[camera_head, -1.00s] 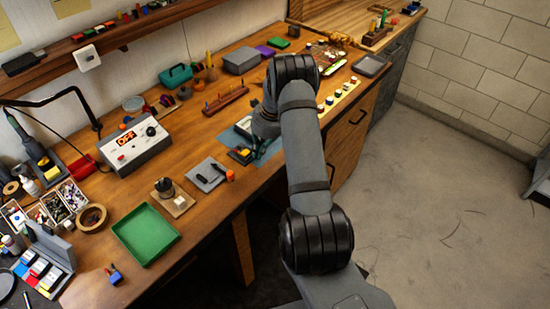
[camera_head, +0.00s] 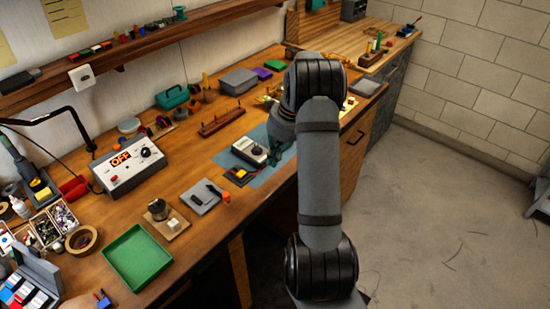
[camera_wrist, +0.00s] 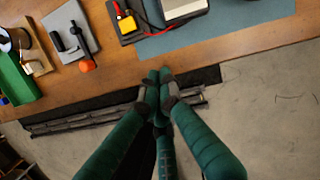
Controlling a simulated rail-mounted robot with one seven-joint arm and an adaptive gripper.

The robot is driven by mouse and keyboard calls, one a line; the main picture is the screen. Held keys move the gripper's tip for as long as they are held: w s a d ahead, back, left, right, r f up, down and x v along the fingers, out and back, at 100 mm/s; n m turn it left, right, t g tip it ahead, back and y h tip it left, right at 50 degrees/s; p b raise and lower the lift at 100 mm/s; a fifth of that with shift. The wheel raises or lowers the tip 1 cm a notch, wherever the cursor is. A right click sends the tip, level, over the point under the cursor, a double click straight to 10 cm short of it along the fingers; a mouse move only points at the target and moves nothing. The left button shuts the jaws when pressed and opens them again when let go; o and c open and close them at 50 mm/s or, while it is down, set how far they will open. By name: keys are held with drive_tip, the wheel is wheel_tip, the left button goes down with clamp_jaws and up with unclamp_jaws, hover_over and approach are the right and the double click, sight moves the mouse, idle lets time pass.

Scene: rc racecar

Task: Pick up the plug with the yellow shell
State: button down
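A small yellow piece that looks like the plug's yellow shell (camera_wrist: 127,24) lies on a dark holder near the bench's front edge, at the top of the wrist view. A red part or wire is beside it. In the head view the yellow piece (camera_head: 241,174) is tiny, left of my wrist. My gripper (camera_wrist: 158,78) has green fingers whose tips come together with nothing visible between them. In the wrist view the tips appear below the plug, past the bench edge and against the floor. In the head view my gripper (camera_head: 281,157) is partly hidden by my arm.
A grey-and-white device (camera_head: 249,150) stands on the blue mat (camera_head: 262,176) beside the plug. A grey pad (camera_head: 200,197) with a dark tool and an orange-capped item (camera_head: 226,196) lie to the left. A green tray (camera_head: 137,257) is further left. The floor beyond the bench edge is open.

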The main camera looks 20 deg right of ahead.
drive_tip(key=c, duration=2.2)
unclamp_jaws()
drive_tip(key=shift+v, duration=0.85)
drive_tip(key=o, duration=0.3)
drive_tip(key=shift+o, duration=1.3)
drive_tip(key=shift+d, duration=0.1)
drive_tip(key=o, duration=0.4)
drive_tip(key=shift+c, duration=0.2)
drive_tip(key=shift+o, duration=0.5)
